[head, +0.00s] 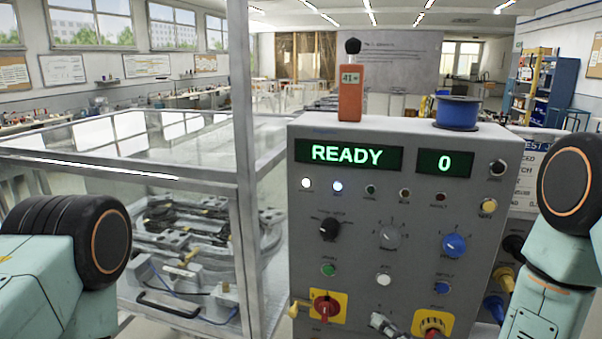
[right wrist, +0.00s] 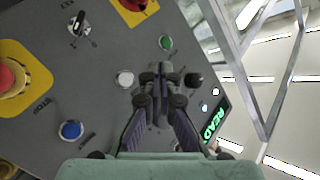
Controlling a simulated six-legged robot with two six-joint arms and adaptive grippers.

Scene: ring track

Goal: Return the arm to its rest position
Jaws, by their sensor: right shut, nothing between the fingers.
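My right gripper (right wrist: 163,78) shows in the right wrist view with its dark fingers together, shut and empty. It lines up with the middle of the grey control panel (right wrist: 95,105), but its gap to the panel cannot be judged. In the head view, my right arm stands bent at the right edge, beside the grey control box (head: 355,195). My left arm shows at the left edge. Neither gripper's fingers can be made out in the head view.
The box has a lit READY display (head: 349,155), knobs, a red rotary switch (head: 326,307) and an emergency button. An orange meter (head: 350,99) and a blue spool (head: 457,114) stand on top. A framed clear enclosure (head: 246,200) stands left of the box.

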